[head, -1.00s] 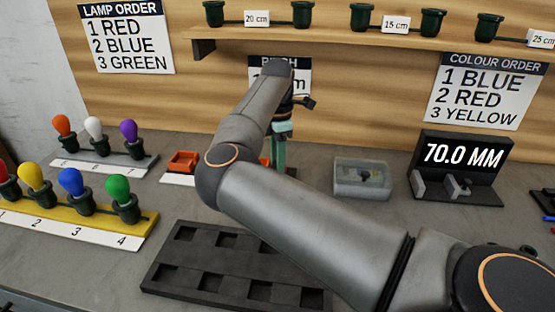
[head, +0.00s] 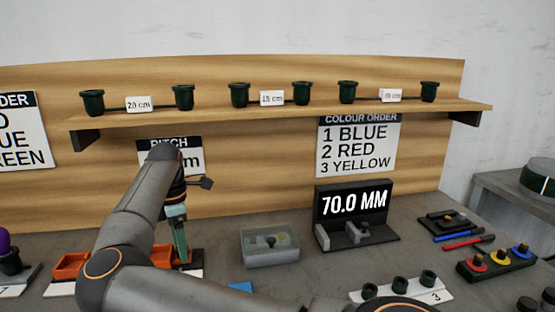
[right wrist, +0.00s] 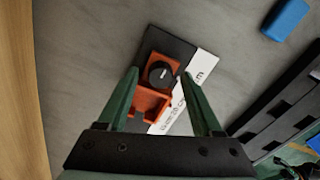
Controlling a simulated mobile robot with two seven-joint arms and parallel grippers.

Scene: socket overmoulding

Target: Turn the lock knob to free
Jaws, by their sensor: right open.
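The lock knob (right wrist: 160,73) is a round black knob with a white pointer line, on an orange block (right wrist: 152,103) in the right wrist view. A white lettered strip (right wrist: 182,100) lies beside it; I cannot read its words surely. My right gripper (right wrist: 161,76) is open, with its green fingers on either side of the knob in that view. I cannot tell whether they touch it. My left gripper is not in view.
A clear box (head: 270,247) and a gauge reading 70.0 MM (head: 352,203) stand right of the fixture. A blue block (right wrist: 286,18) lies near it. A wooden shelf (head: 290,112) with dark sockets is above. Grey bench shows between these things.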

